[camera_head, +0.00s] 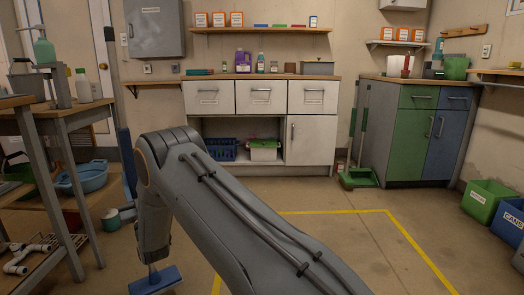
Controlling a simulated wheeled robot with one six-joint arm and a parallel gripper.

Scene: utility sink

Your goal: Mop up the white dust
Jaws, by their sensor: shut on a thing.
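My arm runs up from the bottom of the view and bends down at left. My gripper (152,262) is at its lower end, low over the floor, small and partly hidden by the arm. It is shut on a mop-like tool with a flat blue head (155,281), seen near the bottom edge at left. I cannot tell whether the blue head touches the floor. I see no white dust on the visible floor; my arm hides part of it.
A workbench (62,112) stands close at left, with a blue basin (88,178) on its lower shelf. A yellow line (400,235) marks the floor. A green broom (358,178) stands by the green-and-blue cabinet (420,130). Bins (487,200) stand at right. The middle floor is clear.

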